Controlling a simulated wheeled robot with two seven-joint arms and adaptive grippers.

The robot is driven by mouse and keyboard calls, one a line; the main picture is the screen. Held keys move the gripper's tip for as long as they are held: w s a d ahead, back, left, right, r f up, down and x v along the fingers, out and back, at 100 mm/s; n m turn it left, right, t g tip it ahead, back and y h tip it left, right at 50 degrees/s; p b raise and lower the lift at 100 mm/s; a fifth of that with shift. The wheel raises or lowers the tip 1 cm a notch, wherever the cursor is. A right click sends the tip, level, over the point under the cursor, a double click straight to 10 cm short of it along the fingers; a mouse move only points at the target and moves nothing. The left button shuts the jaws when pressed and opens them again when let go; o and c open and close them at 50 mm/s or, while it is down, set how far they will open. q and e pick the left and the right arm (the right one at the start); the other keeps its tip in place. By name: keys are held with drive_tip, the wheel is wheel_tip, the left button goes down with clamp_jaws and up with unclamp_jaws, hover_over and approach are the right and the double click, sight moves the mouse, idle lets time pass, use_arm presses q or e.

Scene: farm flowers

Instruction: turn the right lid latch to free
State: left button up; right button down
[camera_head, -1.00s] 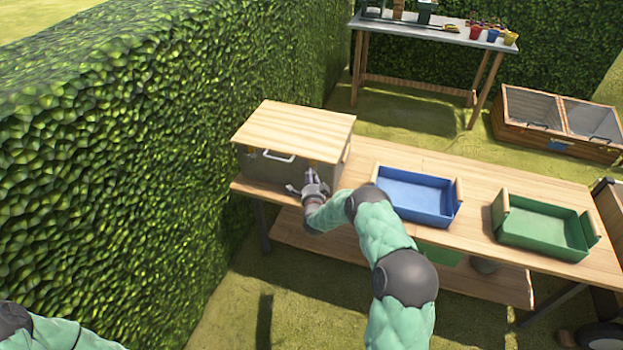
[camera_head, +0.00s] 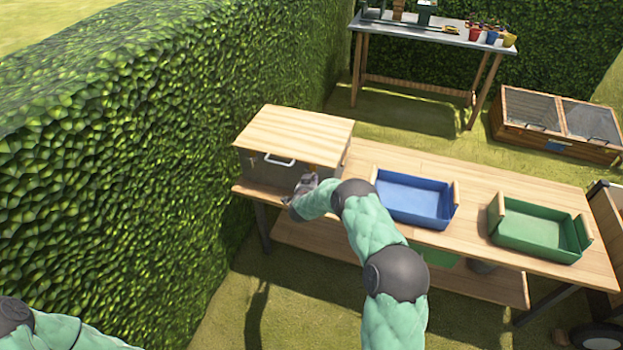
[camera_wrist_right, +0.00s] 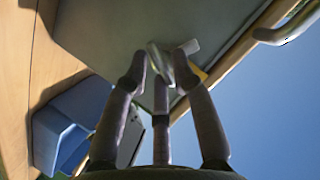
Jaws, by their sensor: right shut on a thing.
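The grey box (camera_head: 318,175) with a pale wooden lid (camera_head: 295,133) stands at the left end of the workbench. A white handle (camera_head: 280,161) is on its front, and the lid lies flat. My right gripper (camera_head: 304,186) is at the right part of the box front and covers the right latch in the head view. In the right wrist view, my right gripper (camera_wrist_right: 160,70) is shut on the grey metal right latch (camera_wrist_right: 157,58), partly hidden by the fingers. The latch's exact angle is hard to tell. My left arm shows at the lower left; its gripper is out of view.
A blue tray (camera_head: 412,199) and a green tray (camera_head: 538,229) stand on the workbench (camera_head: 472,192) right of the box. A tall hedge (camera_head: 130,180) rises close on the left. A potting table (camera_head: 436,38) and a cold frame (camera_head: 555,140) stand behind.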

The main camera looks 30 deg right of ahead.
drive_tip(key=shift+w+a+r+n+g+h+p, duration=0.1)
drive_tip(key=shift+w+r+n+g+h+p, duration=0.3)
drive_tip(key=shift+n, duration=0.45)
drive_tip(key=shift+w+a+r+n+g+h+p, duration=0.1)
drive_tip(key=shift+n+g+h+p, duration=0.1)
drive_tip(key=shift+n+g+p, duration=0.55)
drive_tip(key=shift+t, duration=0.25)
drive_tip(key=shift+f, duration=0.1)
drive_tip(key=c, duration=1.1)
unclamp_jaws()
drive_tip(key=shift+f, duration=0.1)
drive_tip(key=shift+s+f, duration=0.15)
